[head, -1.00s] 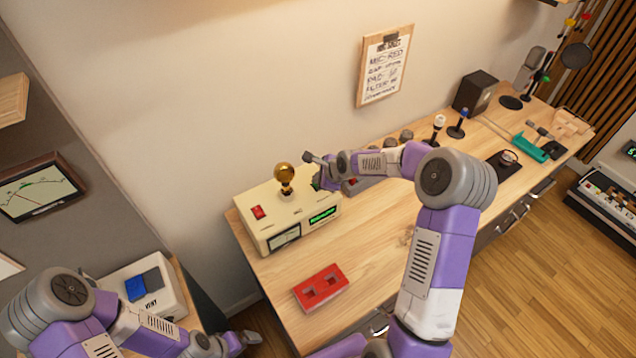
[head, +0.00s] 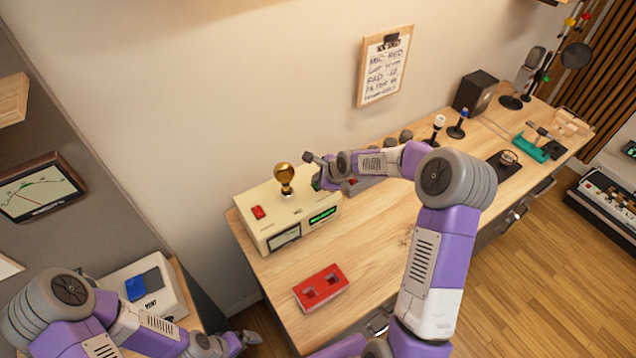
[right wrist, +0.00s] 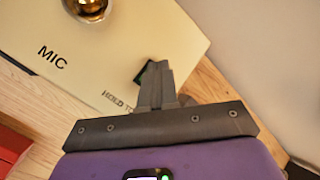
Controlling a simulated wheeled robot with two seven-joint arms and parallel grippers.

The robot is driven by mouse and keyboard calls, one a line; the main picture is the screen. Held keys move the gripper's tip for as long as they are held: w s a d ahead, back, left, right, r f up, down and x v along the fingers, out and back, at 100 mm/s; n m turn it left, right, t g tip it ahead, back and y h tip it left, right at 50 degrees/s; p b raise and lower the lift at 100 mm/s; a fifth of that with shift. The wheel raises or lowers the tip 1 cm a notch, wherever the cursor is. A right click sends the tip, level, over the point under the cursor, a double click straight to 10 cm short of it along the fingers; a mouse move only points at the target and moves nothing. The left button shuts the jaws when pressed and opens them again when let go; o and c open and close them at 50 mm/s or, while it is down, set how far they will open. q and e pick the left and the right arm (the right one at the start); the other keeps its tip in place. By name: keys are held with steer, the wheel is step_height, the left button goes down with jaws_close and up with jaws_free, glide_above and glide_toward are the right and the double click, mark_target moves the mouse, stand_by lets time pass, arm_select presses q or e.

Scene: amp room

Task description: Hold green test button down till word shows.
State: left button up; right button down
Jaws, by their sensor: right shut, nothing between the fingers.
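The cream test box (head: 262,232) stands on the wooden bench, with a brass-coloured microphone (head: 284,178) on top. Its front has a lit green display (head: 323,216), whose lettering is too small for me to read. My right gripper (head: 317,183) is shut and empty, pointing down at the box's back right corner. In the right wrist view its closed fingertips (right wrist: 154,72) are over the green button (right wrist: 147,74), beside the lettering "HOLD TO", and hide most of it. I cannot tell whether the button is pressed in. My left gripper (head: 250,337) hangs low at the left.
A red switch (head: 258,212) is on the box top. A pale box (head: 165,285) with a blue pad stands at the left. Bench space right of the red block is clear.

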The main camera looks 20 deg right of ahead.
stand_by(0.5)
steer(key=shift+r+p, duration=0.5)
steer(key=shift+r, duration=0.4)
steer(key=shift+r, duration=0.1)
step_height(320, 180, up, 5)
steer(key=p, duration=0.3)
stand_by(0.4)
